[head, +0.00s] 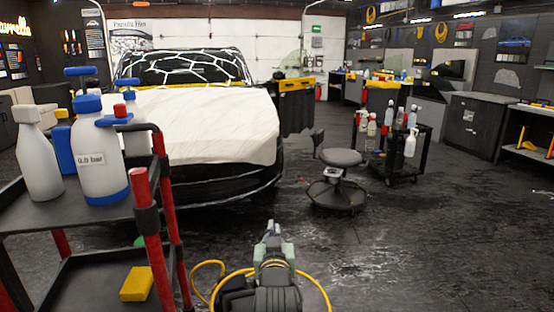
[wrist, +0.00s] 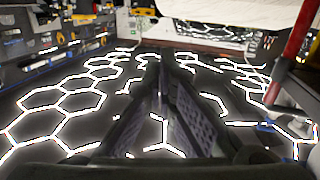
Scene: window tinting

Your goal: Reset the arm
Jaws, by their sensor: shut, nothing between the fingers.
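My gripper (head: 271,232) is at the bottom middle of the head view, at the end of my arm, with a yellow cable looped beside it. It is shut and empty, held in free space in front of the cart and car. In the wrist view the two dark fingers of my gripper (wrist: 163,62) run together toward their tips. Beyond them is a dark surface with bright hexagonal light lines (wrist: 65,98). Nothing is between the fingers.
A black cart (head: 75,212) with red posts, bottles and a yellow sponge (head: 136,284) stands close on the left. Behind it is a car with a white cover (head: 205,125). A stool (head: 340,158) and a bottle trolley (head: 402,150) stand to the right. The floor (head: 430,245) at front right is clear.

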